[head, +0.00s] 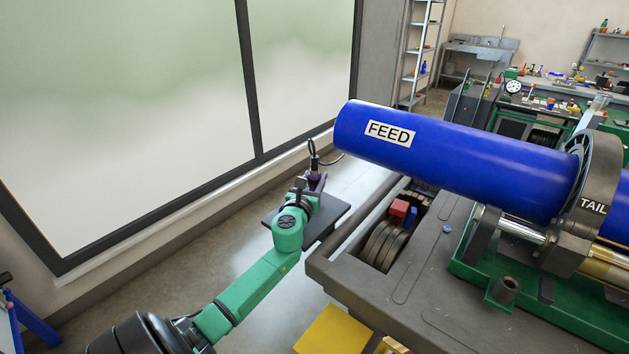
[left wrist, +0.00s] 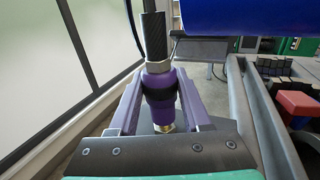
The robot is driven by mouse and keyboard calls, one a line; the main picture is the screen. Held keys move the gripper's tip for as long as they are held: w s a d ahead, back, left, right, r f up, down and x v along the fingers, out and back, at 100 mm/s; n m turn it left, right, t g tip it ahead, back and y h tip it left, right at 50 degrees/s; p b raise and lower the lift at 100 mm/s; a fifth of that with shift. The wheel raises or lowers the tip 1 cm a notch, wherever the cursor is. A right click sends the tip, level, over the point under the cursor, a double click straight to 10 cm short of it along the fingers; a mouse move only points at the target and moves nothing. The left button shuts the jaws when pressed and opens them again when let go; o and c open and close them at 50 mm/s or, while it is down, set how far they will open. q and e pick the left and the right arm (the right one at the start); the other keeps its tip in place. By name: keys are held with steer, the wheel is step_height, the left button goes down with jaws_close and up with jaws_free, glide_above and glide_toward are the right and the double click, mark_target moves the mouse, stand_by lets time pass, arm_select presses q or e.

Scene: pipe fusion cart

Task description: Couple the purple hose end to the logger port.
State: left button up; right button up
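The purple hose end (left wrist: 160,82) stands upright between the fingers of my left gripper (left wrist: 158,108) in the left wrist view. It has a grey collar, a black band and a brass tip pointing down; a black hose (left wrist: 154,35) leaves its top. The fingers press against its sides. In the head view my left gripper (head: 315,182) holds the hose end (head: 317,176) beside the cart's left edge, above a dark flat plate (head: 331,222). I cannot make out the logger port in either view. My right gripper is not in view.
A blue pipe (head: 455,163) marked FEED reaches out over the cart (head: 425,285), right of my gripper. A red block (head: 399,208) sits in a cart recess. A yellow panel (head: 333,331) is at the near edge. Windows (head: 130,110) line the left; floor between is clear.

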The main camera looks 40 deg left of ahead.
arm_select(q)
steer(key=o, duration=0.3)
steer(key=shift+f, duration=0.3)
steer(key=shift+d+f, duration=0.1)
steer(key=shift+f, duration=0.1)
steer(key=shift+s, duration=0.1)
steer(key=shift+s+d+f, duration=0.1)
steer(key=shift+s+d, duration=0.1)
steer(key=shift+s, duration=0.1)
steer(key=v, duration=1.2)
steer(key=shift+s+r+b, duration=0.35)
steer(key=shift+s+r, duration=0.05)
steer(key=shift+s+d+r, duration=0.15)
steer(key=shift+s+d, duration=0.05)
steer(key=shift+s, duration=0.25)
